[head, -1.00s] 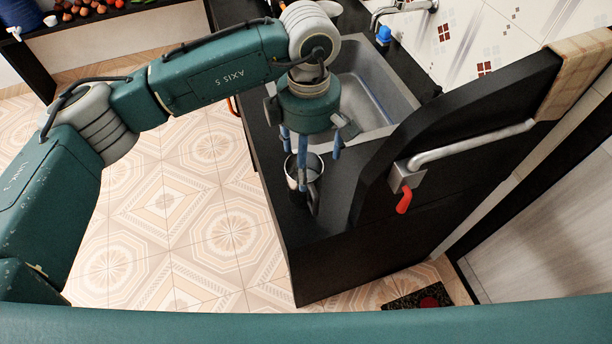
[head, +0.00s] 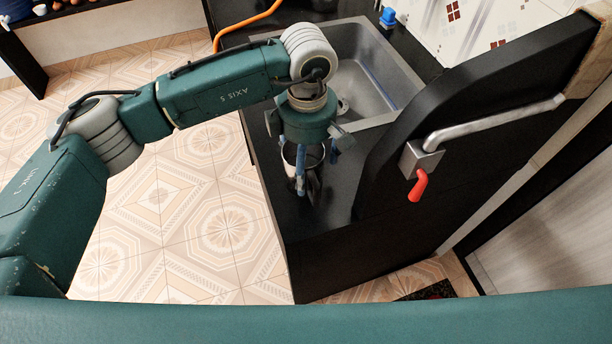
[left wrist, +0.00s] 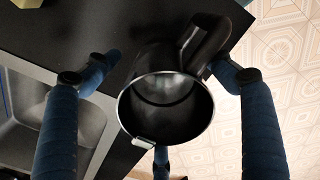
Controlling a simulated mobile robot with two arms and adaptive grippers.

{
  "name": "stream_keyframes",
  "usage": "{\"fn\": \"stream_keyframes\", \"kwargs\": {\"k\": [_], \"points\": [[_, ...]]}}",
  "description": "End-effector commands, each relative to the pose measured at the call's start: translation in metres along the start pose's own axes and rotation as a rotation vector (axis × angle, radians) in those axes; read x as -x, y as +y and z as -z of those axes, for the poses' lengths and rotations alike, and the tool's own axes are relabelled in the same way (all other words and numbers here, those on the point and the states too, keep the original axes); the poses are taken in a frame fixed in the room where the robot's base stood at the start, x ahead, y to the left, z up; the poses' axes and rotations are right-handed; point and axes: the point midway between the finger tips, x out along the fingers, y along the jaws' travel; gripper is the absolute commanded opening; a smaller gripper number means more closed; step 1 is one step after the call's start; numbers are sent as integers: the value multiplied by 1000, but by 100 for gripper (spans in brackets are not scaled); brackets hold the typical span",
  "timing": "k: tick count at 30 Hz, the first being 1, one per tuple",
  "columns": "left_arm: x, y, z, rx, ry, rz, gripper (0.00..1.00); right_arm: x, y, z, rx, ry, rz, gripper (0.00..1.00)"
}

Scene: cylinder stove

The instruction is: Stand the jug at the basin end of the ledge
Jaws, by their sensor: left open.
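The jug (head: 289,156), a metal vessel with a dark handle, stands upright on the black ledge (head: 325,215), near the ledge's front end beside the basin (head: 378,92). My left gripper (head: 315,168) points down over the jug, with its blue fingers lowered around it and partly hiding it. In the left wrist view the open mouth of the jug (left wrist: 165,112) lies between the spread fingers of the gripper (left wrist: 167,66). Gaps show on both sides, so the gripper is open. The jug looks empty. My right gripper is not in view.
A black raised panel with a metal pipe (head: 490,125) and red lever (head: 418,185) stands just right of the jug. A blue-capped item (head: 388,17) is behind the basin. An orange hose (head: 245,22) lies at the back left. Tiled floor (head: 190,215) is left of the ledge.

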Motion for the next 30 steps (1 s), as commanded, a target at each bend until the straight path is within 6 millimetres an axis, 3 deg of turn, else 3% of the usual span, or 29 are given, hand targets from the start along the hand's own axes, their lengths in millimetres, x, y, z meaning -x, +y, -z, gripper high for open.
{"fn": "stream_keyframes", "kwargs": {"k": [1, 6, 14, 22, 30], "points": [[-13, -1, 0, 0, 0, 4, 81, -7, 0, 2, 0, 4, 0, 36], [-38, -1, 0, 1, -1, 3, 81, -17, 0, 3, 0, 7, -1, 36], [-39, 0, 0, 0, -1, 0, 81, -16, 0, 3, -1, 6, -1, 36], [-39, 0, 0, 0, -1, 0, 30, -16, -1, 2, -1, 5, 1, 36], [-38, 0, 0, 0, -1, 0, 28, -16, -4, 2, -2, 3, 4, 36]]}}
